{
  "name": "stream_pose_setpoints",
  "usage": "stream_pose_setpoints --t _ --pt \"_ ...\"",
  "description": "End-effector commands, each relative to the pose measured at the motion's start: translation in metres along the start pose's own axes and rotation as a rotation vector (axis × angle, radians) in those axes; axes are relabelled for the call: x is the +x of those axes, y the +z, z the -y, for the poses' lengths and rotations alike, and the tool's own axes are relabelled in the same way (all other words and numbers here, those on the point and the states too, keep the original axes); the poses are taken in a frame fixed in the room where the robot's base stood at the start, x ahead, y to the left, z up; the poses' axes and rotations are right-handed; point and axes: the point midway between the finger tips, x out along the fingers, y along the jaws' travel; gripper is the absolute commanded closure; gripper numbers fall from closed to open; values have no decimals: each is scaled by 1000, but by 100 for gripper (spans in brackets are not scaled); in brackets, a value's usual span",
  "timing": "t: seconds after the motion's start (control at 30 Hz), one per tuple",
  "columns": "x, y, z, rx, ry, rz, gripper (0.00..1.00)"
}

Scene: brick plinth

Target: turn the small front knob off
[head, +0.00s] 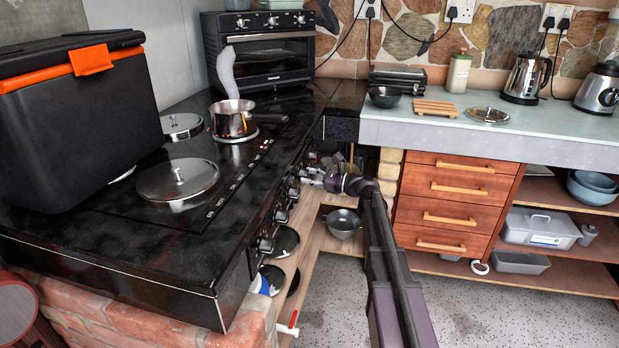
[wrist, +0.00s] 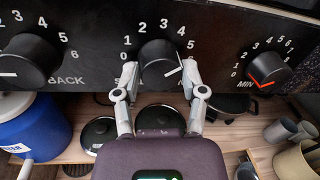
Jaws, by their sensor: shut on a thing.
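In the wrist view, the black middle knob (wrist: 160,62) sits on the dark panel with numbers 1 to 5 showing around it. Its white pointer line slants to the lower right, toward the right finger. In the head view, my gripper (head: 312,178) reaches the cooker's front panel from the right, and covers the knob there.
A black knob (wrist: 30,60) marked "BACK" is at left; a red-pointer knob (wrist: 267,67) marked "MIN" is at right. Above, a steaming saucepan (head: 232,120) stands on the hob. A shelf (wrist: 85,152) with lids and cups lies below. Wooden drawers (head: 455,190) stand right of my arm.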

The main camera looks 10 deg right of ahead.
Motion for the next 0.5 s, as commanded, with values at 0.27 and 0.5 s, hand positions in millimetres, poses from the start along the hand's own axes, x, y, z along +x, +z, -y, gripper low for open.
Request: stream_pose_setpoints --t 0.27,0.5 --pt "2 -1 0 -220 2 27 94" --pt "2 -2 0 -446 1 52 94"
